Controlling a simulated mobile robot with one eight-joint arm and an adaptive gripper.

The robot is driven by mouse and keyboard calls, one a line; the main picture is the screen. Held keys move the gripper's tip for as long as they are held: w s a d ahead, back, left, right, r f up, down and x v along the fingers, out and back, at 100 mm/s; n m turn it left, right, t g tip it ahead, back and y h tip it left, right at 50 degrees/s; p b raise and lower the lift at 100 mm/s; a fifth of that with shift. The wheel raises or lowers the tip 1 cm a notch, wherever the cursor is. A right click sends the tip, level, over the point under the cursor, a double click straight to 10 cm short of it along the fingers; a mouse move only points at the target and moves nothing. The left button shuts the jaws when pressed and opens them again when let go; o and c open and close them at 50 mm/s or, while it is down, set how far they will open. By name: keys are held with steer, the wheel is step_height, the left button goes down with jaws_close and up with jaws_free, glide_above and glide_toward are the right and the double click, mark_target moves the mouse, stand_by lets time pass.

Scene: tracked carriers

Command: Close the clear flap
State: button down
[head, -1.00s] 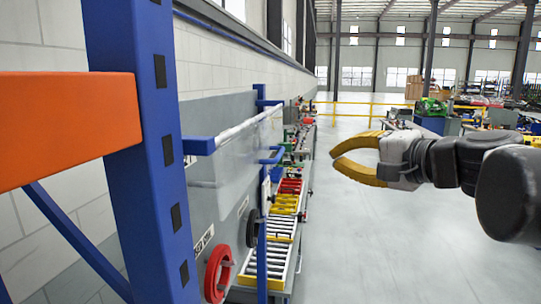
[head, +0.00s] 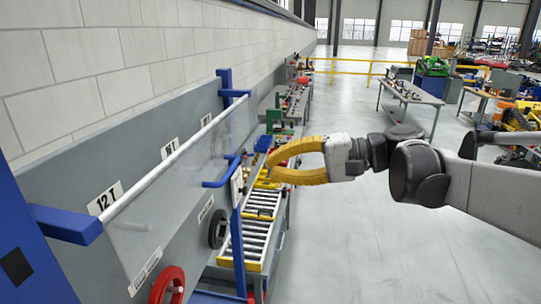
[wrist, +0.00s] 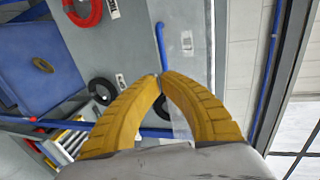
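The clear flap (head: 190,165) is a see-through sheet along a white rod (head: 165,165) held between blue brackets on the grey wall panel. I cannot tell its exact tilt. A blue handle (head: 221,178) sticks out at its right side; the wrist view shows a blue bar (wrist: 160,42) just beyond my fingertips. My gripper (head: 270,166) has yellow ribbed fingers and is right of the handle, with a gap in the head view. In the wrist view my gripper (wrist: 162,77) has its fingertips together, with nothing seen between them.
A red ring (head: 167,286) and a black ring (head: 217,229) are on the panel below. A roller conveyor (head: 248,240) runs beneath, with yellow and red parts farther along. A blue post (head: 35,250) stands at the left. Open floor (head: 340,250) lies to the right.

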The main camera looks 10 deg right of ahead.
steer(key=p, duration=0.1)
glide_toward(217, 175)
steer(key=a, duration=0.2)
steer(key=shift+w+a+f, duration=0.5)
steer(key=shift+w+a, duration=0.2)
steer(key=shift+a, duration=0.1)
steer(key=shift+w+a+f+b, duration=0.25)
steer(key=shift+a+f+b, duration=0.1)
steer(key=shift+a, duration=0.2)
